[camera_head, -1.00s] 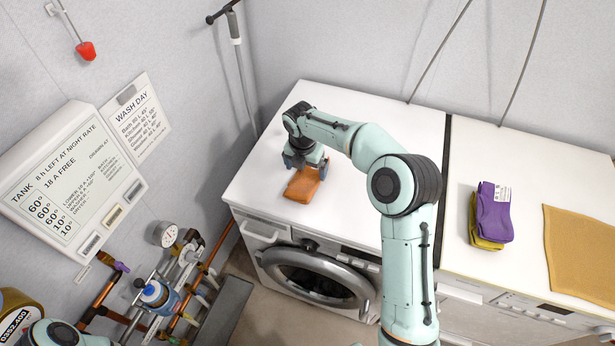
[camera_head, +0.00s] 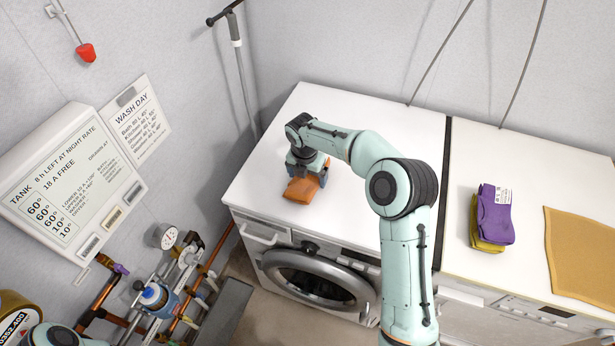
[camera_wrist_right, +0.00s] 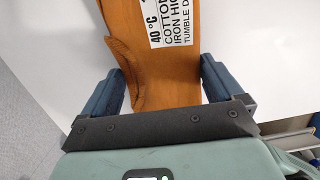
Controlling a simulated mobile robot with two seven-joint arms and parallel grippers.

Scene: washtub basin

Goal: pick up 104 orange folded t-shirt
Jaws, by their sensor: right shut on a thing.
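The orange folded t-shirt (camera_head: 300,191) is at the front left of the white machine top, partly hidden under my right gripper (camera_head: 307,172). In the right wrist view the t-shirt (camera_wrist_right: 165,85) lies between the two blue fingers of the gripper (camera_wrist_right: 160,78), with a white care label reading 40 °C facing the camera. The gripper is shut on the t-shirt, its jaws spread to about the cloth's width. I cannot tell whether the t-shirt is clear of the surface. My left gripper is not in view.
The white top (camera_head: 345,115) is otherwise clear around the t-shirt. Right of a dark gap lie a folded purple cloth (camera_head: 495,215) on a mustard one (camera_head: 484,238), and a tan cloth (camera_head: 580,255). Walls stand behind and left, with pipes (camera_head: 100,295) at lower left.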

